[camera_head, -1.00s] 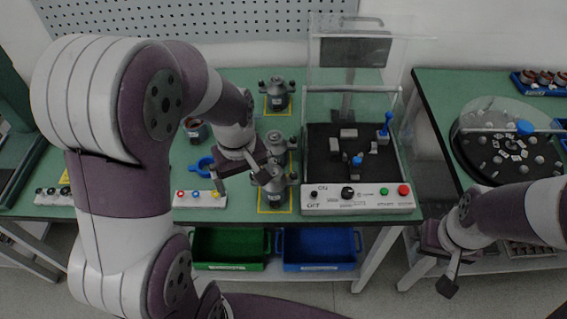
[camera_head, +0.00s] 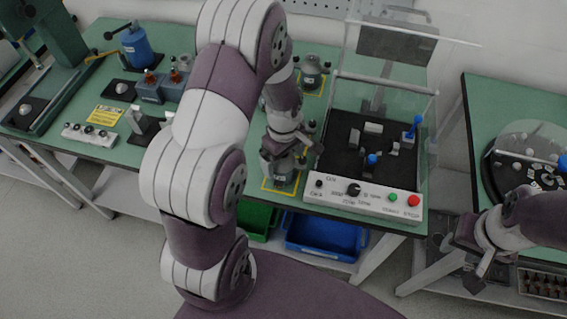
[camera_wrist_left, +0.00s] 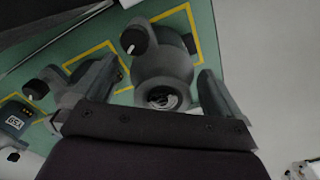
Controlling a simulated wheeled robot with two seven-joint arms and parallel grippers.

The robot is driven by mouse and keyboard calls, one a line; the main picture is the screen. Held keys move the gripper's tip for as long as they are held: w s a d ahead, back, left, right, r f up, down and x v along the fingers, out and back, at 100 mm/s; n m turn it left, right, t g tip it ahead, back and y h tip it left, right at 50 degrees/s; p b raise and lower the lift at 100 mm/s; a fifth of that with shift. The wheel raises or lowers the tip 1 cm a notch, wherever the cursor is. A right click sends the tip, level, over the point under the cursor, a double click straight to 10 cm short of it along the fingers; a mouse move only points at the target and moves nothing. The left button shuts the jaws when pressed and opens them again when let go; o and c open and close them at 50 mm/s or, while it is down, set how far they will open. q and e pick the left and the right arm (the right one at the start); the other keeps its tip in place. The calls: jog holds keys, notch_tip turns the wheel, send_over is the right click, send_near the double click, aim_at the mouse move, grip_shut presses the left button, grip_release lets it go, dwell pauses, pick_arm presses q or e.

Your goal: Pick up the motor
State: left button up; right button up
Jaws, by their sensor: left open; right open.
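A grey motor (camera_head: 280,172) stands upright in a yellow-outlined square at the front of the green table. My left gripper (camera_head: 284,150) is right over it, hiding much of it. In the left wrist view the motor (camera_wrist_left: 163,72) shows between the two spread fingers of my left gripper (camera_wrist_left: 155,88); I cannot tell whether they touch it. Another grey motor (camera_head: 313,72) stands in a yellow square at the back, and my left arm hides part of the row between. My right gripper (camera_head: 478,268) is open and empty, low at the right, off the table.
A test box (camera_head: 365,198) with knobs and a clear raised cover stands just right of the motor. A green bin (camera_head: 258,220) and a blue bin (camera_head: 322,238) sit below the table. A second table (camera_head: 480,110) with a round disc is at the right.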

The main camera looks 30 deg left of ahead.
pick_arm(q)
jog(key=shift+s+a, duration=0.1)
jog(key=shift+s, duration=0.05)
jog(key=c, duration=0.4)
jog(key=shift+r, duration=0.1)
jog(key=c, duration=1.3)
jog(key=shift+r, duration=0.1)
jog(key=shift+r, duration=0.65)
notch_tip(320, 180, up, 2)
jog(key=shift+r, duration=0.15)
jog(key=s+d+r, duration=0.2)
jog(key=s, duration=0.1)
jog(key=s+d+r, duration=0.2)
jog(key=s+d, duration=0.1)
jog(key=s+d+r+b, duration=0.1)
jog(key=s+d+r, duration=0.1)
jog(key=s+r, duration=0.1)
jog(key=shift+d, duration=0.3)
